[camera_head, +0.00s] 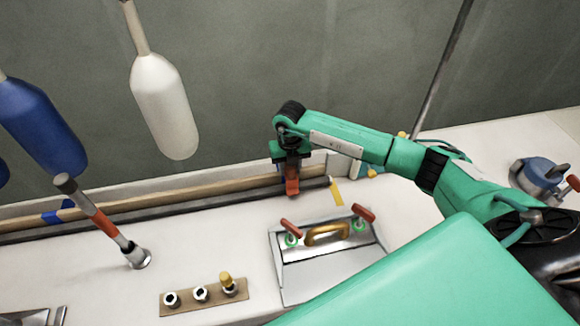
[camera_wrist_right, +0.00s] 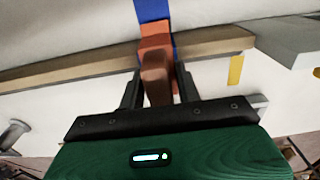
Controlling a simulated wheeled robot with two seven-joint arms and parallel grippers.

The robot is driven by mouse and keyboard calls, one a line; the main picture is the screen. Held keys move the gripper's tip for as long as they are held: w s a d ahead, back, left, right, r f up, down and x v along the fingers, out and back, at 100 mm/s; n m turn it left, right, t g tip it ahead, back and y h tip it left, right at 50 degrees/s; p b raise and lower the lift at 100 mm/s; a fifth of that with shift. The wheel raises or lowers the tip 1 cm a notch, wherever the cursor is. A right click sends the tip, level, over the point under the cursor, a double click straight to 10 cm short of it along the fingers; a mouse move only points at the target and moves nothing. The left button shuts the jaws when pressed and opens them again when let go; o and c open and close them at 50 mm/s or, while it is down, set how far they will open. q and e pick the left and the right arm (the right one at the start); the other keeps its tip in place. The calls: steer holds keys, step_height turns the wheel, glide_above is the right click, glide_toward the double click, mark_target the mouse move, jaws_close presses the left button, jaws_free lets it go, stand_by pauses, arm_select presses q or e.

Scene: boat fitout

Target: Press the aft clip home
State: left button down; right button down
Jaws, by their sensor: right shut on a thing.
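My right gripper (camera_head: 291,168) is above the wooden rail (camera_head: 150,197) and dark rod (camera_head: 150,211) along the back of the white top, pointing down. Its fingers are shut on an orange-red piece (camera_head: 292,187), which looks like the clip. In the right wrist view my right gripper (camera_wrist_right: 158,88) has the clip (camera_wrist_right: 155,50) between its fingers, lying across the rail (camera_wrist_right: 80,73). A blue strip (camera_wrist_right: 153,10) lies in line beyond it. I cannot tell whether the clip is fully seated. My left gripper is in neither view.
A grey hatch (camera_head: 330,272) with red-handled latches and a brass handle lies in front. A board (camera_head: 185,302) with several fittings is left of it. An orange-banded rod (camera_head: 103,222) stands further left. White (camera_head: 163,105) and blue (camera_head: 40,125) fenders hang above.

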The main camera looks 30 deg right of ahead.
steer(key=shift+s+f, duration=0.1)
steer(key=shift+f, duration=0.35)
steer(key=c, duration=0.9)
jaws_free()
